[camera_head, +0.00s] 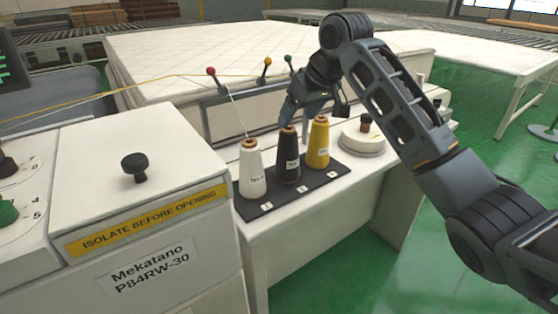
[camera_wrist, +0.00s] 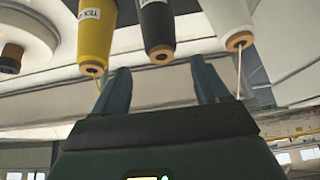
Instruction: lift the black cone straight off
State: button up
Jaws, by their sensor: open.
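The black cone (camera_head: 287,165) stands upright between the white and yellow cones on a dark base strip (camera_head: 255,209). In the wrist view its brown-tipped top (camera_wrist: 157,25) lies beyond the gap between my fingers. My gripper (camera_head: 292,112) is just above the black cone, pointing down, with part of it hidden behind the wrist. The wrist view shows the fingers (camera_wrist: 160,85) spread apart with nothing between them. They appear short of the cone's tip and apart from it.
The white cone (camera_head: 252,175) and yellow cone (camera_head: 318,148) stand close on either side. Threads rise from both cones' tips in the wrist view. Ball-topped posts, one with a red ball (camera_head: 211,71), stand behind. A round white disc (camera_head: 362,143) lies to the right.

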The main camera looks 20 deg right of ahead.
aim_at(289, 131)
jog(key=p+x, duration=0.1)
jog(key=x, duration=0.6)
jog(key=shift+w+a+f, duration=0.1)
jog(key=shift+w+f, duration=0.05)
jog(key=shift+c, duration=0.4)
grip_shut()
dwell(0.4)
